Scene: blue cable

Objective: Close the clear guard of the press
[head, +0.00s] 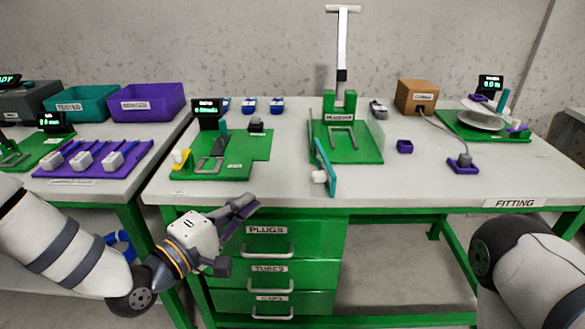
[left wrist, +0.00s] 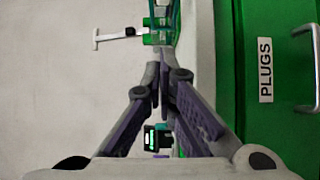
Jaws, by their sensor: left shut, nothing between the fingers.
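The press (head: 345,140) stands on the middle of the bench, with a green base and a tall column topped by a white T-shaped lever (head: 342,12). Clear panels flank its base. A teal-edged panel with a white knob (head: 319,177), which looks like the guard, sticks out edge-on from the front left of the base towards the bench's front edge. My left gripper (head: 250,203) is shut and empty, in front of the bench edge, left of the knob and apart from it. In the left wrist view the closed fingers (left wrist: 160,68) point towards the press (left wrist: 157,30).
A green fixture board (head: 235,165) with a display lies left of the press. A small purple cup (head: 404,146) and a purple holder (head: 463,165) lie to its right. The drawers (head: 270,245) are below my left gripper. My right arm shows at the right edge.

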